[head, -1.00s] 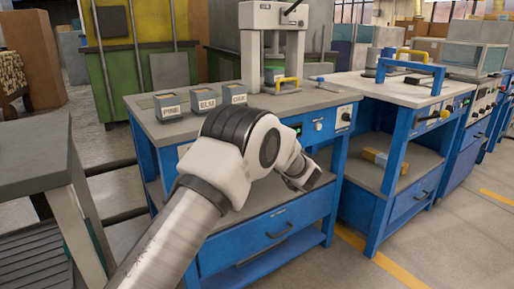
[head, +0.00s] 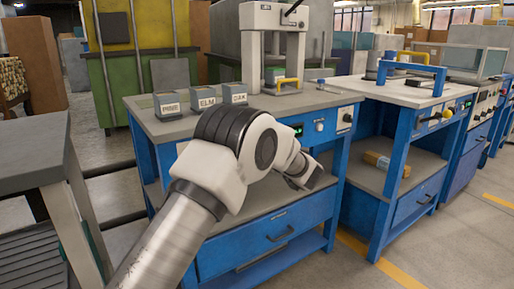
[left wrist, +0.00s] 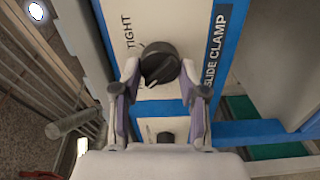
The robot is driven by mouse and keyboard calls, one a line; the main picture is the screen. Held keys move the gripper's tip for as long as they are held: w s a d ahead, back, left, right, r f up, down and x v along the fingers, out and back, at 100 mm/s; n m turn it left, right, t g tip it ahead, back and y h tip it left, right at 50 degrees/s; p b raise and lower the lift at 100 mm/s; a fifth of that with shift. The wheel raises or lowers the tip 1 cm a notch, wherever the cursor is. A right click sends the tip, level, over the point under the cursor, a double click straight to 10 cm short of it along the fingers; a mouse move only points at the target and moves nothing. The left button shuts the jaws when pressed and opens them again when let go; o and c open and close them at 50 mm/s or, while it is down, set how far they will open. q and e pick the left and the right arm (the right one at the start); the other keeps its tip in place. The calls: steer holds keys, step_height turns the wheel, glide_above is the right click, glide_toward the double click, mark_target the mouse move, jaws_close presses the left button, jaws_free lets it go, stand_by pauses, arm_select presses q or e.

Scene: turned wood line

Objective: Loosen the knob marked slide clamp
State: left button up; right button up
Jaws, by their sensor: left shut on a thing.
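A round black knob (left wrist: 160,62) sits on a white panel (left wrist: 182,20) in the left wrist view. The panel reads "SLIDE CLAMP" along its right side and "TIGHT" to the left of the knob. My left gripper (left wrist: 160,70) has one finger at each side of the knob and is shut on it. A small pale mark shows at the knob's lower edge. In the head view my left gripper (head: 304,172) is at the front of the blue workbench (head: 285,232), and the knob is hidden there. My right gripper is not in view.
A second dark knob (left wrist: 165,137) sits lower on the panel, between the fingers' bases. Several labelled boxes (head: 203,100) and a white press (head: 273,15) stand on the bench top. Another blue bench (head: 400,215) stands to the right, with a gap between.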

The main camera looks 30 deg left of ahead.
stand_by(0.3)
arm_select(q)
steer(key=o, duration=1.1)
steer(key=shift+o, duration=0.2)
steer(key=shift+d, duration=0.1)
steer(key=v, duration=1.1)
steer(key=shift+s+d, duration=0.2)
steer(key=shift+d, duration=0.15)
